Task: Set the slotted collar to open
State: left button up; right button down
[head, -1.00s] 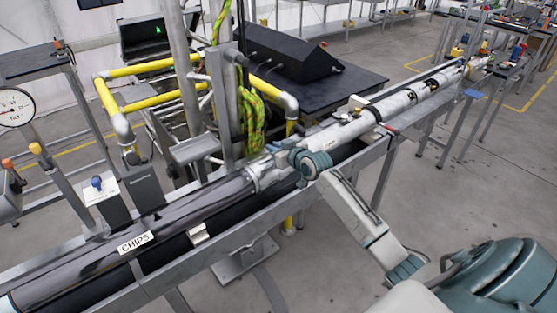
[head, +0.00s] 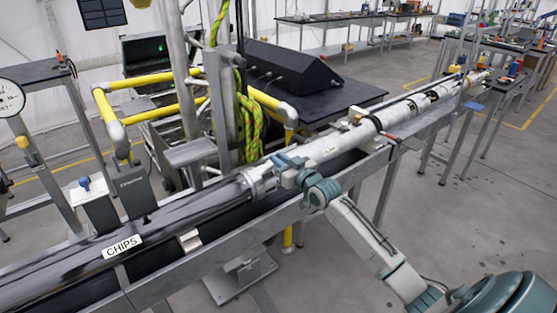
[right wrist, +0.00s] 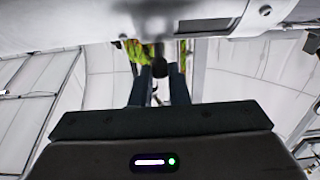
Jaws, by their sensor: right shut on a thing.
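The slotted collar (head: 261,182) is a pale metal ring on the long tube, where the dark glossy part on the left meets the white part on the right. My right gripper (head: 279,163) is at the collar's right side, reaching in from the lower right. In the right wrist view, its two dark fingers (right wrist: 157,88) stand on either side of a small dark knob (right wrist: 160,67) under a pale metal body. The gripper is shut on this knob. The collar's slot is too small to make out in the head view. My left gripper is not in view.
The tube lies in a long grey metal trough (head: 225,235). Behind stand yellow rails (head: 160,68), a metal post with green rope (head: 250,125) and a black console (head: 292,72).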

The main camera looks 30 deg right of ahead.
jog(key=shift+f, duration=0.35)
jog(key=c, duration=1.4)
grip_release()
jog(key=shift+s, duration=0.1)
jog(key=shift+r, duration=0.15)
jog(key=shift+s+r+p, duration=0.1)
jog(key=shift+s+p, duration=0.1)
jog(key=shift+p, duration=0.25)
jog(key=s+p, duration=1)
jog(key=shift+s+d, duration=0.2)
jog(key=shift+d, duration=0.2)
